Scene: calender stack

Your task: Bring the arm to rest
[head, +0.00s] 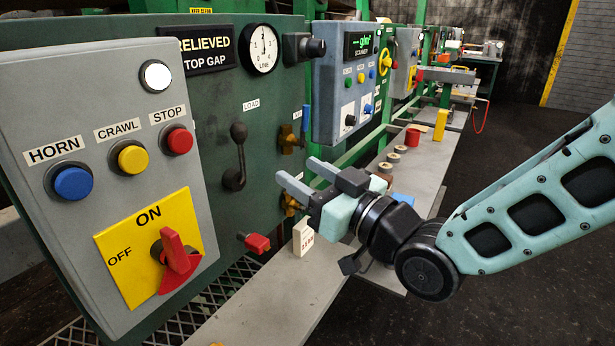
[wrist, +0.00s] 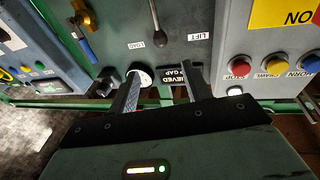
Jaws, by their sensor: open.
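My gripper (head: 299,172) is open, with its two grey fingers apart and nothing between them. In the head view it is just right of the green panel (head: 215,95), above the grey shelf (head: 285,290), pointing left toward the panel. My pale teal arm reaches in from the right edge. In the wrist view the open fingers (wrist: 162,78) point toward the panel face, seen upside down, with the dial and the "RELIEVED TOP GAP" sign near the fingertips. I cannot tell the exact gap between fingertips and panel.
A grey control box (head: 105,160) with a red switch handle (head: 175,262) stands at the near left. A black lever (head: 237,157) and a red-tipped handle (head: 257,243) stick out of the panel. A small white block (head: 303,238) stands on the shelf below my gripper. Dark floor is clear behind my arm.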

